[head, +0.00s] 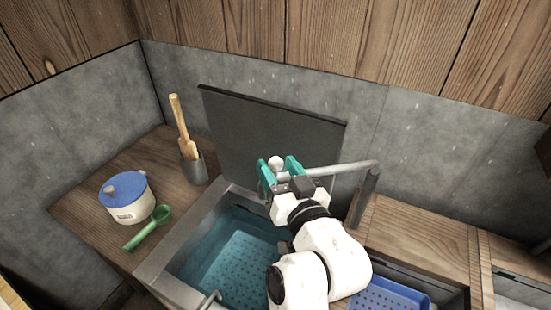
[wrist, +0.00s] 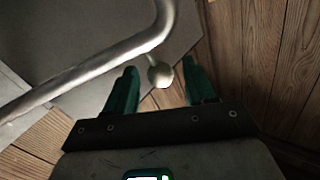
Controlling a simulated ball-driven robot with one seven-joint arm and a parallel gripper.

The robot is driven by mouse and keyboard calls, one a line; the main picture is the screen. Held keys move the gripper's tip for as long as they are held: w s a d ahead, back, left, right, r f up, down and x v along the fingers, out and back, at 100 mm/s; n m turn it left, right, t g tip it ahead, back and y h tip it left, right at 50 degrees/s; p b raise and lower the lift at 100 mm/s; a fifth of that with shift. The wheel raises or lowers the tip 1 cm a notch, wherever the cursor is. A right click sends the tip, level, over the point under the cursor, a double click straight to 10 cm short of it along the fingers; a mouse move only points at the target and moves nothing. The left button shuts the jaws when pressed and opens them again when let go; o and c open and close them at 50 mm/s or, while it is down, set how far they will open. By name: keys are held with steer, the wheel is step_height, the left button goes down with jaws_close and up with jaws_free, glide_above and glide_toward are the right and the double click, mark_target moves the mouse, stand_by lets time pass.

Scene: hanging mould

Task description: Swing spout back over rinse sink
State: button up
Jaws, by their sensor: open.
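The grey metal spout (head: 335,169) rises from a post at the back and reaches left, its free end near the back of the left, water-filled sink. It also crosses the wrist view (wrist: 85,72). A pale round knob (head: 276,162) sits at its free end. My gripper (head: 279,168) is open, with its green fingers on either side of the knob. In the wrist view the knob (wrist: 160,75) lies between the fingers (wrist: 160,68), with gaps visible on both sides. The right sink (head: 440,292) is partly hidden by my arm; I cannot tell which sink is the rinse sink.
A dark upright lid (head: 270,130) stands behind the left sink (head: 238,252). A blue perforated tray (head: 385,296) sits in the right sink. On the left counter are a blue-lidded pot (head: 126,198), a green scoop (head: 148,229) and a holder with wooden tools (head: 193,168).

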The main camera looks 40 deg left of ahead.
steer(key=shift+x, duration=0.9)
jaws_close()
